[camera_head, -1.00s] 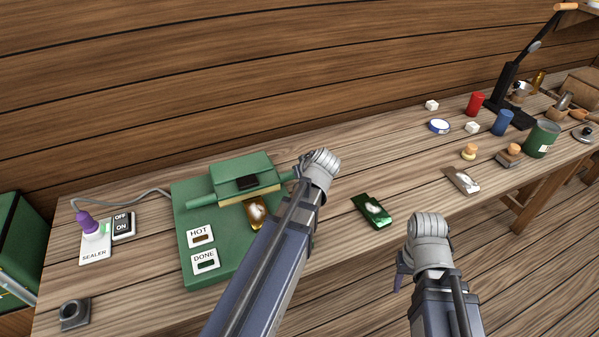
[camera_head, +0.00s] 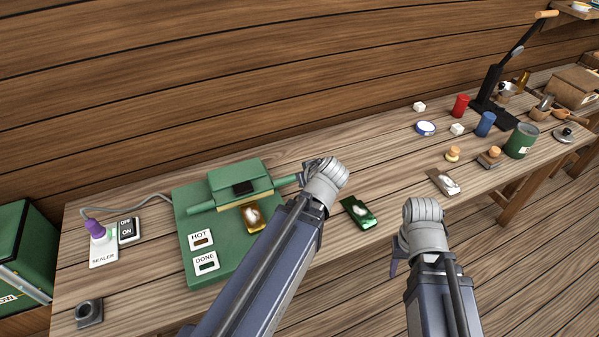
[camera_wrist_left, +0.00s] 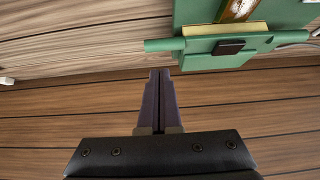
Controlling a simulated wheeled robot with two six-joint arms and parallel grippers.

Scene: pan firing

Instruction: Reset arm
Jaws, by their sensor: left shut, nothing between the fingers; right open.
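My left gripper (camera_wrist_left: 160,78) is shut and empty in the left wrist view, close to the end of the green sealer's handle. In the head view my left wrist hides its fingers, just right of the sealer. My right gripper (camera_head: 395,262) is open in front of the table's edge; its fingers are mostly hidden behind the wrist. The green sealer (camera_head: 183,225) stands on the table with HOT and DONE panels.
A green pouch (camera_head: 357,212) and a silver pouch (camera_head: 443,182) lie on the table between and beyond my arms. A purple-topped switch (camera_head: 97,232) and an OFF/ON plate (camera_head: 128,229) are at left. Cups, stamps and a black press (camera_head: 490,97) crowd the right end.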

